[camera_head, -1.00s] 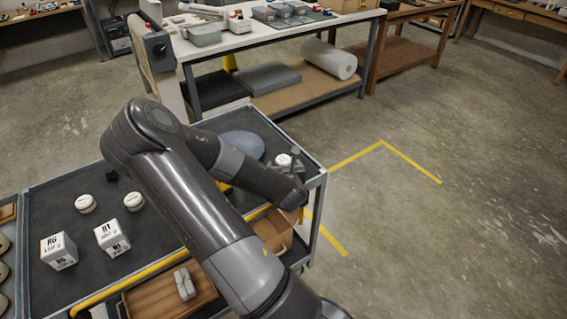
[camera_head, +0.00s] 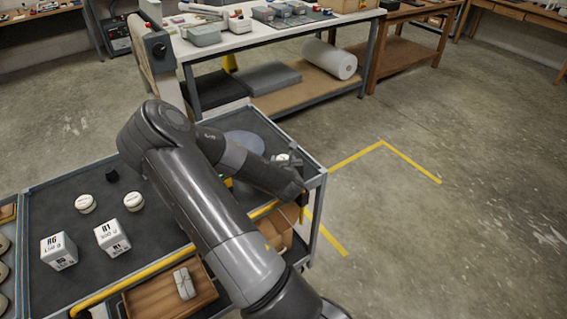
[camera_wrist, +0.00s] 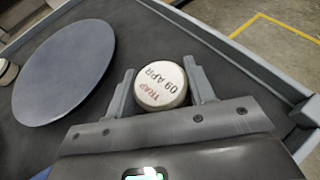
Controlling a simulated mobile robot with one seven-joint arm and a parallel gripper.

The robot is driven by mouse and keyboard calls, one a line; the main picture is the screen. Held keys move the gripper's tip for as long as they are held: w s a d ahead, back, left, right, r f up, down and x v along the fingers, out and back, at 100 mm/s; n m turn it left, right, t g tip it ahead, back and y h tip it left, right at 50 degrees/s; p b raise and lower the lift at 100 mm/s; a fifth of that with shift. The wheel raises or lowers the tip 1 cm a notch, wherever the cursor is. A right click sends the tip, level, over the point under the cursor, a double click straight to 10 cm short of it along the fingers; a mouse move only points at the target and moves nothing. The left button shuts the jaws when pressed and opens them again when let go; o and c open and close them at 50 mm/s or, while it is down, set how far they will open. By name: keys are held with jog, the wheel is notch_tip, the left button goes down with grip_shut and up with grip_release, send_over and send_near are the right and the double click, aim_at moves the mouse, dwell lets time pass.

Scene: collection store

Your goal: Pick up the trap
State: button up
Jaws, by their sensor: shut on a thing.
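The trap is a small round white tub whose lid reads "TRAP 09 APR" (camera_wrist: 161,85). It sits between the two fingers of my gripper (camera_wrist: 163,92) in the wrist view, and the gripper is shut on it. In the head view the trap (camera_head: 281,159) shows small near the right end of the dark-topped trolley (camera_head: 150,178), partly hidden by my gripper (camera_head: 287,160). I cannot tell whether its base touches the trolley top.
A flat grey-blue disc (camera_wrist: 64,72) lies left of the trap. Two white round tubs (camera_head: 85,203) (camera_head: 134,201) and two white labelled boxes (camera_head: 59,250) (camera_head: 112,237) stand on the trolley's left part. A raised rim (camera_wrist: 230,62) edges the trolley. Open floor lies right.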

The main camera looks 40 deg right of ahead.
jog(key=shift+c, duration=1.4)
